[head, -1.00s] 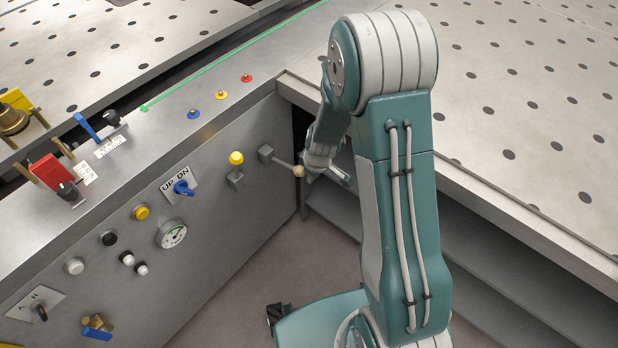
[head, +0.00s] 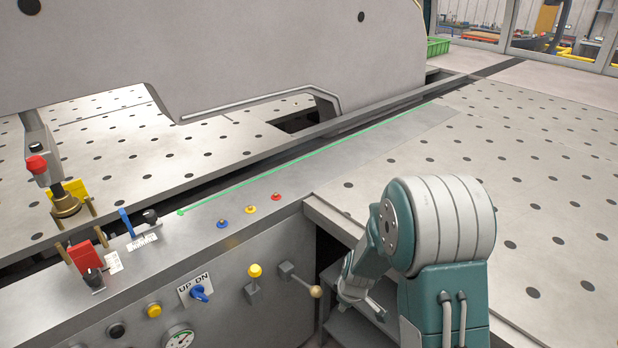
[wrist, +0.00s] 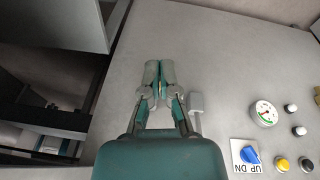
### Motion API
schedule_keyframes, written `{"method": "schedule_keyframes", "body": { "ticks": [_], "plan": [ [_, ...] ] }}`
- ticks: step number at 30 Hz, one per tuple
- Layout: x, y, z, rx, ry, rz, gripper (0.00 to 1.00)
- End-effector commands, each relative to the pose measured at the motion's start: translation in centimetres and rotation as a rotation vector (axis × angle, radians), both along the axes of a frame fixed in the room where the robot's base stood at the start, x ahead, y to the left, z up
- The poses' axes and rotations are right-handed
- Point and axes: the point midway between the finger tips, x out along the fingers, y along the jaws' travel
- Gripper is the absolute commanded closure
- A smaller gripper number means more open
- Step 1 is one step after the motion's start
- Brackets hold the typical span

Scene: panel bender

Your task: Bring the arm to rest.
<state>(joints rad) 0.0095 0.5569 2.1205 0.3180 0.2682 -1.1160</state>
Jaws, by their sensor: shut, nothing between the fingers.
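My gripper (wrist: 160,68) is shut and empty in the wrist view, with its two fingers together in front of the grey control panel (wrist: 215,50). In the head view my arm is folded at the lower right, and part of my gripper (head: 368,306) shows low beside the upper arm. A lever with a tan ball knob (head: 316,291) sticks out of the panel, to the left of my gripper and apart from it in the picture.
The panel carries a blue UP/DN switch (head: 200,293), a yellow button (head: 255,271) and a gauge (head: 179,338). A perforated table (head: 480,150) spreads to the right of my arm. An open shelf bay (head: 350,328) lies below its edge.

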Motion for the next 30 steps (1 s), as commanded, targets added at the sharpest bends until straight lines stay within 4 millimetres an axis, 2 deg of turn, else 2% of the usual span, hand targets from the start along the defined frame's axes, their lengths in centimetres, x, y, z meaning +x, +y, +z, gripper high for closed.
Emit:
{"method": "schedule_keyframes", "body": {
  "ticks": [2, 5, 9, 14, 21, 30],
  "plan": [
    [0.0, 0.2, 0.9, 0.003, -0.008, -0.009, 1.00],
    [-0.3, 0.3, 3.7, 0.016, -0.026, -0.045, 1.00],
    [-1.5, 0.5, 8.7, 0.042, -0.051, -0.123, 1.00],
    [-3.7, 0.5, 14.0, 0.070, -0.076, -0.215, 1.00],
    [-8.0, 0.3, 20.6, 0.109, -0.116, -0.358, 1.00],
    [-14.8, -0.2, 26.6, 0.151, -0.171, -0.548, 1.00]
  ]
}}
